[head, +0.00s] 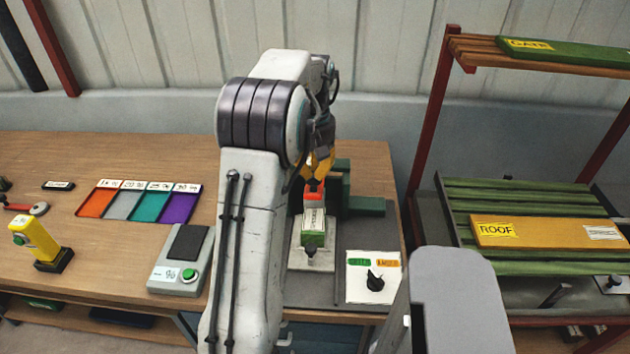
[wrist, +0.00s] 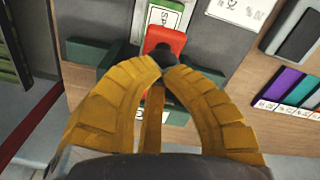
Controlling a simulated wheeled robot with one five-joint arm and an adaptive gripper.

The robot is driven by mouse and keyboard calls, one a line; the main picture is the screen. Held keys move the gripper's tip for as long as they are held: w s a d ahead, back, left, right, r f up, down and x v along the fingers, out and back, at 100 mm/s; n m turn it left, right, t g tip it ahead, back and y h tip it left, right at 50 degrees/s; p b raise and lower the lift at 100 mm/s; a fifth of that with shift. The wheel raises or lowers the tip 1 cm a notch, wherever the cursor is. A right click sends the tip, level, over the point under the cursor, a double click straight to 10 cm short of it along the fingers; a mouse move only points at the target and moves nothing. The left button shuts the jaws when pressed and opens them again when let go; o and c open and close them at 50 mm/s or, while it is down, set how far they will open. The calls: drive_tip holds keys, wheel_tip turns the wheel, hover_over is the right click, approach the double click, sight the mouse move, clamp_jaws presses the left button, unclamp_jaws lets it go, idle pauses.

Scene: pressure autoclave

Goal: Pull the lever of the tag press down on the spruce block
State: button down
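The tag press has a dark green frame (head: 365,206) on a grey mat, right of my arm. Its red part (head: 314,198) stands over the far end of the spruce block (head: 313,238), which is green with a white label. The red part (wrist: 165,38) and the block's label (wrist: 172,16) also show in the wrist view. My gripper (head: 318,168) is at the press, its yellow fingers (wrist: 164,68) closed together around a dark knob just by the red part, apparently the lever's end. My arm and fingers hide much of the lever.
A selector panel with a black knob (head: 374,280) lies right of the press. A scale (head: 182,262), coloured trays (head: 138,204) and a yellow stamp-like device (head: 36,238) are left. A rack with a ROOF board (head: 545,233) stands right.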

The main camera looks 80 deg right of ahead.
sight(314, 186)
drive_tip(key=shift+f+b, duration=1.55)
drive_tip(key=shift+f, duration=0.85)
drive_tip(key=shift+r, duration=0.15)
drive_tip(key=shift+r+p, duration=4.3)
drive_tip(key=shift+r, duration=0.15)
drive_tip(key=shift+w, duration=0.1)
